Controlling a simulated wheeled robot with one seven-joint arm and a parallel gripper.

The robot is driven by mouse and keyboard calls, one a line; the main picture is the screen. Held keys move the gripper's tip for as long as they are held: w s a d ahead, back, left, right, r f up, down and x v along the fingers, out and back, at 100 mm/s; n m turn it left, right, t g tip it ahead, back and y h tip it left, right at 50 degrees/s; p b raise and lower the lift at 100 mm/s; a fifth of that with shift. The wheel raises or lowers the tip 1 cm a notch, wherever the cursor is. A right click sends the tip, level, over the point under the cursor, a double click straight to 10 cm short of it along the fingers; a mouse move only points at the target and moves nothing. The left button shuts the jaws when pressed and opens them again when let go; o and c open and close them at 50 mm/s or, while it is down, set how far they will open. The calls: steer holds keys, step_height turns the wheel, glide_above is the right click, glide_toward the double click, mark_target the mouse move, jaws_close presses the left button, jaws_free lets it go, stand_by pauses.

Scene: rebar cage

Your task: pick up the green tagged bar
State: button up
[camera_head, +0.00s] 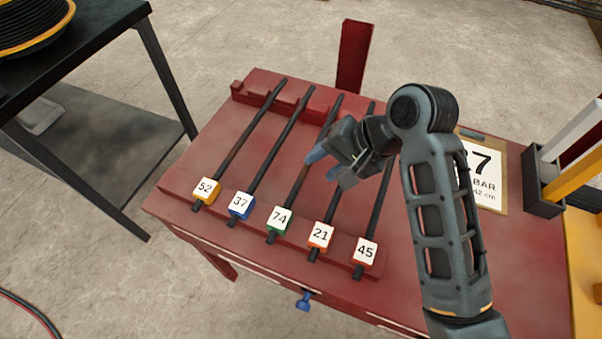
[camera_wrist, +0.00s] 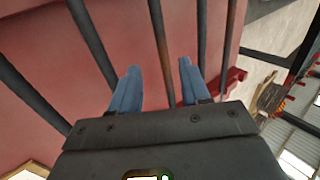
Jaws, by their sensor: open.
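The green tagged bar (camera_head: 297,187) is a dark rod lying on the red table, the middle of several parallel rods. Its green-edged tag (camera_head: 278,218) reads 74 at the near end. My gripper (camera_head: 328,167) is open and empty, with blue fingers, and appears over the upper middle part of this bar, hiding some of it. In the wrist view the open fingers (camera_wrist: 157,84) point towards the dark rods, and one rod runs into the space between them. No tags show there, so I cannot tell which rod that is.
Beside it lie bars tagged 52 (camera_head: 207,188), 37 (camera_head: 241,203), 21 (camera_head: 320,235) and 45 (camera_head: 365,251). They rest on a red table (camera_head: 195,160). A sign board (camera_head: 490,199) stands behind my arm, and a dark holder (camera_head: 543,190) is at the right.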

mark_target(305, 173)
steer(key=x, duration=0.5)
steer(key=shift+s+a, duration=0.15)
steer(key=shift+a, duration=0.1)
jaws_close()
steer(key=shift+r, duration=0.1)
stand_by(1.1)
